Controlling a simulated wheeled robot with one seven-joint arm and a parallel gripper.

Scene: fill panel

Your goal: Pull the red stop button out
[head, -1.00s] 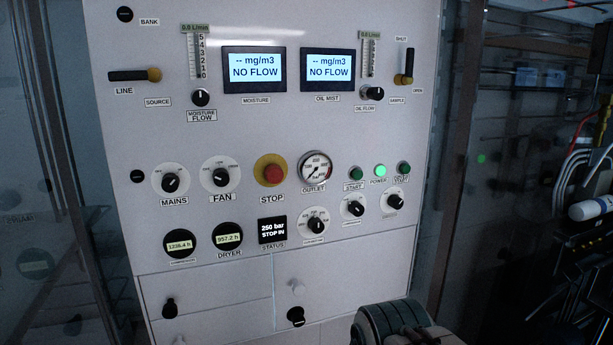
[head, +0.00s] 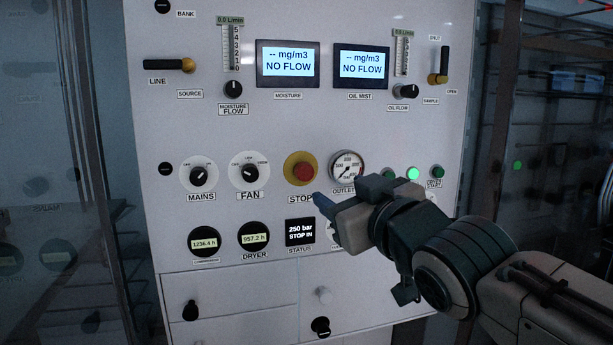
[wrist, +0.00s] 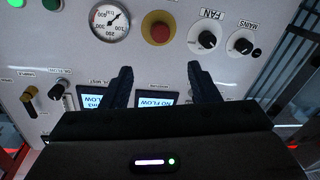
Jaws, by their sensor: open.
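The red stop button (head: 303,172) sits on a yellow round base on the white panel, above the STOP label. In the wrist view the button (wrist: 159,32) shows upside down, beyond the fingertips and roughly midway between them. My gripper (head: 322,207) is open and empty, in front of the panel just below and right of the button in the head view. Its two dark fingers (wrist: 160,78) are spread apart in the wrist view and do not touch the button. The status display (head: 300,231) reads "250 bar STOP IN".
The outlet gauge (head: 347,167) is right of the button, and the fan knob (head: 250,173) and mains knob (head: 198,176) are left. Small green lamps and buttons (head: 413,174) lie further right. My arm covers the panel's lower right knobs.

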